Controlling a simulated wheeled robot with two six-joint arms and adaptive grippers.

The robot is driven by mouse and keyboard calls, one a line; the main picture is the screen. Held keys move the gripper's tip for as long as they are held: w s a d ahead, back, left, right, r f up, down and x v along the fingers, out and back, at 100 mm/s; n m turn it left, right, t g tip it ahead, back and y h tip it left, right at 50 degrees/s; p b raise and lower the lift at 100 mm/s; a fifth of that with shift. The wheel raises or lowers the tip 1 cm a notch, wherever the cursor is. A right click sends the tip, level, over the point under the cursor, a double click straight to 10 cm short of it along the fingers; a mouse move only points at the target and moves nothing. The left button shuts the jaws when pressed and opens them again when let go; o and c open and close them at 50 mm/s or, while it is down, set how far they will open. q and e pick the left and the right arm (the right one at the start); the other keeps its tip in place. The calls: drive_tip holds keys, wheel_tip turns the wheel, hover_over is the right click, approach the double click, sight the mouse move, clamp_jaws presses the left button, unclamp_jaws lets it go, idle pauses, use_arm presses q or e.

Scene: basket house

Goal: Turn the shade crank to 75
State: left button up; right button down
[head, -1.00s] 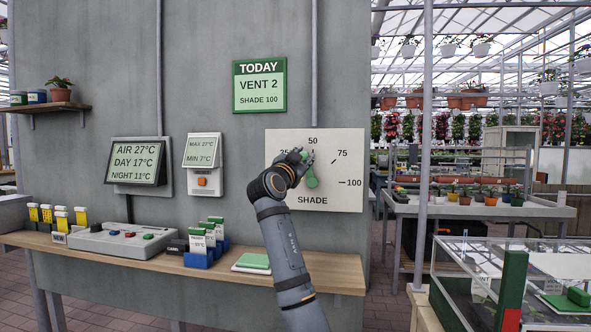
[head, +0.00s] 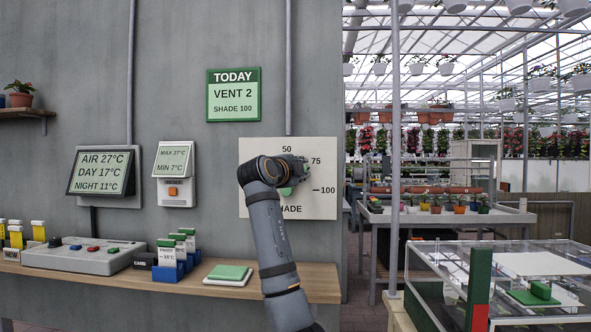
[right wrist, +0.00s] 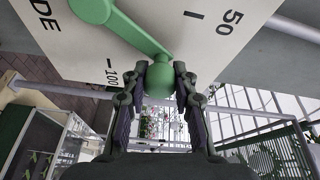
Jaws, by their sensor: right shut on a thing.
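The shade crank is on a white dial board (head: 320,205) on the grey wall. Its green hub (head: 287,190) shows just below my right gripper (head: 302,165). In the right wrist view the green crank arm (right wrist: 130,32) runs from the hub to a round green knob (right wrist: 158,82). My right gripper's two fingers are shut around that knob. The arm points up and right, toward the 75 label (head: 316,161). The tick by 75 is hidden behind the gripper. The labels 50 (head: 286,149) and 100 (head: 327,190) show. My left gripper is out of view.
A green TODAY sign (head: 233,95) reads VENT 2, SHADE 100. Below the board, a wooden shelf (head: 320,287) holds a grey button box (head: 85,257), blue holders with tags (head: 168,272) and a green pad (head: 228,272). A glass-topped case (head: 430,290) stands at right.

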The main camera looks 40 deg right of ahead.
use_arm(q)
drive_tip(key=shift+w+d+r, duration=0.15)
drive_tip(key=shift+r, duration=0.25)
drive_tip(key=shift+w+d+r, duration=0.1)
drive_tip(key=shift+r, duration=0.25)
use_arm(e)
drive_tip(key=shift+s+d+f+m+y, duration=0.3)
drive_tip(key=shift+s+d+f+m, duration=0.15)
drive_tip(key=shift+m, duration=0.35)
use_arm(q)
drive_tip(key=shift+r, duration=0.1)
use_arm(e)
drive_tip(key=shift+f, duration=0.1)
drive_tip(key=c, duration=1)
unclamp_jaws()
drive_tip(key=shift+a, duration=0.15)
drive_tip(key=v, duration=1.1)
drive_tip(key=shift+s+a, duration=0.15)
drive_tip(key=shift+a, duration=0.25)
